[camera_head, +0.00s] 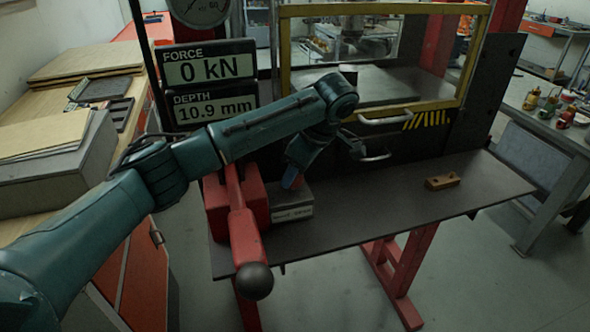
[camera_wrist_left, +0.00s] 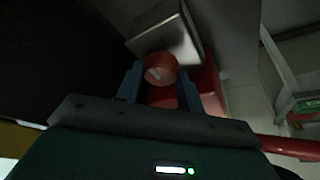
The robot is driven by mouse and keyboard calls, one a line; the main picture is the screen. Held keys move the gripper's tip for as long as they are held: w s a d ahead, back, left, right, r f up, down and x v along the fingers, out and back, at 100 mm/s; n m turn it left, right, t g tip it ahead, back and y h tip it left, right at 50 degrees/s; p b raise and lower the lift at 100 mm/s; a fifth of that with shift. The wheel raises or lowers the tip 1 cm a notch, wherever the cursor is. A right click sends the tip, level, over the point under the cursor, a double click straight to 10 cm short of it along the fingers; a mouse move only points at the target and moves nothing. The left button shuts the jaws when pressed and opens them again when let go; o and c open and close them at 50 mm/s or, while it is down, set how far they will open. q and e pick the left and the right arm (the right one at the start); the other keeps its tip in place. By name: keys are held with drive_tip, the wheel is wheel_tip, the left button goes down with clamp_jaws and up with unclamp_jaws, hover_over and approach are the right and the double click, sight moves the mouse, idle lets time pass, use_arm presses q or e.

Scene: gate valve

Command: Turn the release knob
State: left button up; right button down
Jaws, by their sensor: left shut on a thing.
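The release knob (camera_wrist_left: 161,68) is a round red knob with a pale mark, shown in the left wrist view on the side of a grey box (camera_wrist_left: 172,32). My left gripper (camera_wrist_left: 160,85) has one blue finger on each side of the knob and is shut on it. In the head view my left gripper (camera_head: 292,180) reaches down to the top of the grey box (camera_head: 293,203), beside the red pump block. There the fingers and wrist mostly hide the knob. My right gripper is in neither view.
A red pump lever (camera_head: 243,232) with a black ball end (camera_head: 254,281) sticks out toward me. A wooden block (camera_head: 442,182) lies on the dark press shelf (camera_head: 385,205). The displays read 0 kN (camera_head: 209,67) and 10.9 mm (camera_head: 215,108). A yellow-framed guard (camera_head: 375,110) stands behind.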

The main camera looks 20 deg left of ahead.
use_arm(q)
drive_tip(key=shift+r, duration=0.1)
idle(0.3)
drive_tip(key=o, duration=1)
drive_tip(key=v, duration=1.3)
drive_tip(key=shift+a+r, duration=0.1)
